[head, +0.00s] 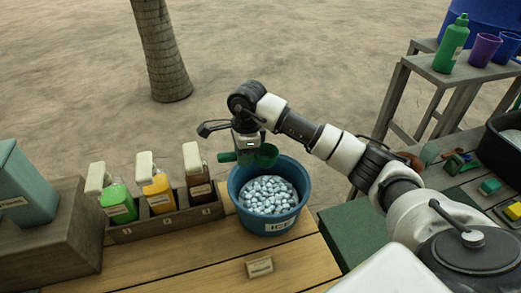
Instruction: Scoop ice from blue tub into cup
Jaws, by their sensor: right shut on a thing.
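The blue tub (234,190), labelled ICE, stands on the wooden counter and is filled with ice pieces (268,194). My right gripper (244,152) is over the tub's back left rim, shut on a green scoop (267,155). The scoop's bowl hangs above the back of the tub, and its other end sticks out to the left of the gripper. I cannot tell whether there is ice in the bowl. A purple cup (483,50) and a blue cup (507,46) stand on the grey stand at the upper right. My left gripper is not in view.
A wooden rack (165,225) with green, yellow and brown bottles stands left of the tub. A teal box (25,190) is at the far left. A small label card (259,267) stands in front of the tub. A green bottle (451,45) stands beside the purple cup.

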